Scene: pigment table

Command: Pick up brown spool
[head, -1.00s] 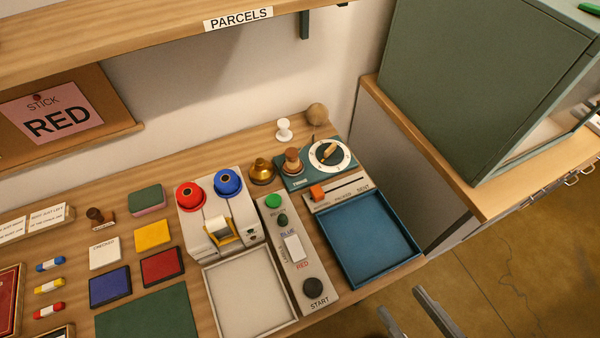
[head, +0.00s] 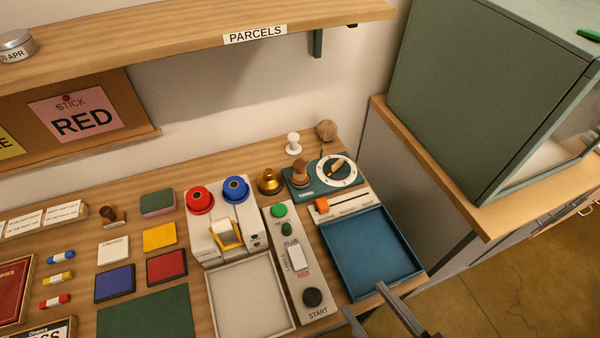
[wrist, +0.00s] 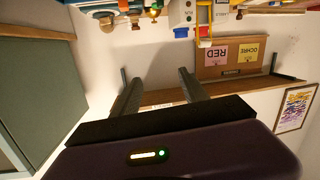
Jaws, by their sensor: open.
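The brown spool (head: 301,174) stands upright at the back of the table, on the left part of the teal dial unit (head: 322,188). It is beside the white dial and right of a brass knob. My gripper (head: 366,299) is at the table's front right, by the near edge of the blue tray, well apart from the spool. Its two fingers are spread with nothing between them. The wrist view also shows my open gripper (wrist: 159,77); small objects line its top edge, and I cannot surely tell the spool among them.
The blue tray (head: 371,254) lies between my gripper and the dial unit. A switch panel (head: 312,275) with a black START knob is left of it. A white spool-like piece (head: 293,143) and a tan ball (head: 326,130) stand behind. The parcels shelf (head: 180,24) overhangs the back.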

